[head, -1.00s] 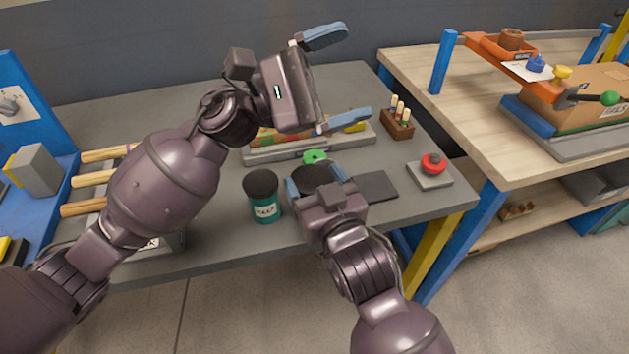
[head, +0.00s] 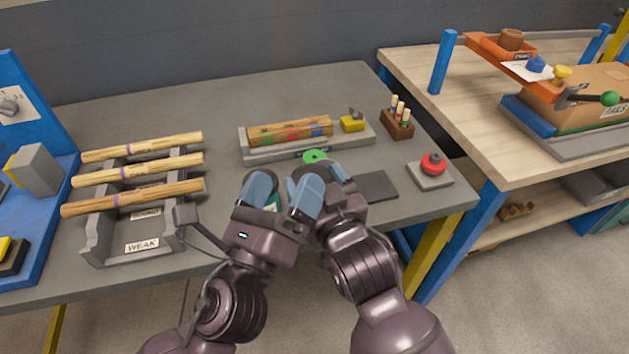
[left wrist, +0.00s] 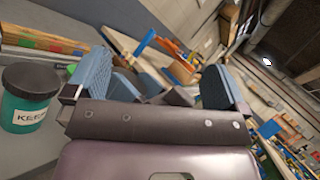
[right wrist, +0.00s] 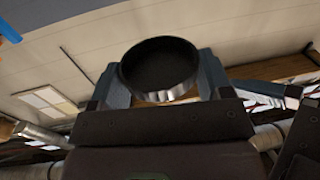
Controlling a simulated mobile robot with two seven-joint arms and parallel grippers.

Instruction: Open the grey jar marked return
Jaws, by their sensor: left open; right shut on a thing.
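In the head view the left gripper covers most of the teal jar.
A rack marked WEAK (head: 98,238) with wooden sticks stands left. A grey tray (head: 250,152) holds a striped wooden bar and a yellow block behind the grippers. A green ring (head: 315,156), dark pad (head: 377,186), red button (head: 433,163) and peg block (head: 397,124) are nearby.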

